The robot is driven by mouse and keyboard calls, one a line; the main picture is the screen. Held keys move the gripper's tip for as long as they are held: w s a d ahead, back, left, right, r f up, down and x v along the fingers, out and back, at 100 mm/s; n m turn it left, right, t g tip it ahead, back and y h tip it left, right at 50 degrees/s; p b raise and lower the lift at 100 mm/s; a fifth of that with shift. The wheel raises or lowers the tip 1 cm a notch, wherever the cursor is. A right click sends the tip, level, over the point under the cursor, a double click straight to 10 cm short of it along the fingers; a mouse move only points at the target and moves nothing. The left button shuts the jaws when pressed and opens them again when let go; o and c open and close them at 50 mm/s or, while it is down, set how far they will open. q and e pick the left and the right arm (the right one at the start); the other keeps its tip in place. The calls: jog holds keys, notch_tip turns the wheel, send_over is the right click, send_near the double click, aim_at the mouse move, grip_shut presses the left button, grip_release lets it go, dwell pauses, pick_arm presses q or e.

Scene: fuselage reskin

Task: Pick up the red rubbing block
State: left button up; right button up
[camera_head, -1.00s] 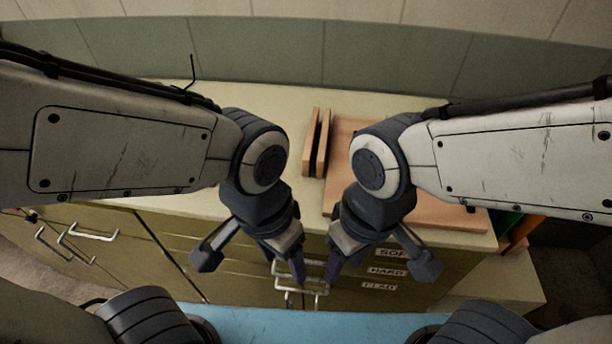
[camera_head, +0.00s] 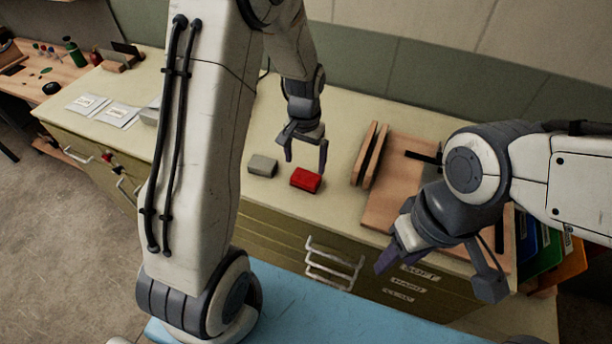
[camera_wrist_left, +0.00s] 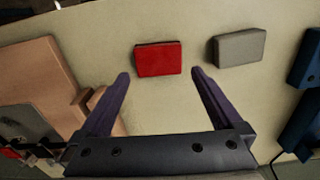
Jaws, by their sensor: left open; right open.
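The red rubbing block (camera_head: 306,180) lies on the cream worktop near its front edge. My left gripper (camera_head: 306,160) is open and empty, above and just behind the block in the head view. In the left wrist view the red block (camera_wrist_left: 158,58) sits beyond and between the two open fingertips (camera_wrist_left: 160,78), apart from both. My right gripper (camera_head: 388,258) is open, in front of the drawer fronts at the right, far from the block.
A grey block (camera_head: 262,166) lies close beside the red one. A wooden board (camera_head: 384,214) and upright wooden pieces (camera_head: 370,155) stand to the right. White packets (camera_head: 118,114) lie at the left. The worktop behind the blocks is mostly clear.

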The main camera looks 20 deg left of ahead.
aim_at(306, 177)
pick_arm(q)
jog(key=shift+f, duration=0.7)
notch_tip(306, 177, down, 4)
jog(key=shift+d+f+p, duration=0.1)
jog(key=shift+d+p, duration=0.05)
jog(key=shift+p, duration=0.75)
jog(key=shift+f, duration=0.5)
jog(key=c, duration=1)
jog(key=shift+r, duration=0.15)
notch_tip(306, 177, up, 4)
jog(key=shift+f+b, duration=0.1)
jog(key=shift+b, duration=0.65)
jog(key=d+r+b, duration=0.2)
jog(key=d+r, duration=0.5)
jog(key=d, duration=0.4)
jog(key=shift+s+d, duration=0.15)
jog(key=shift+d, duration=0.2)
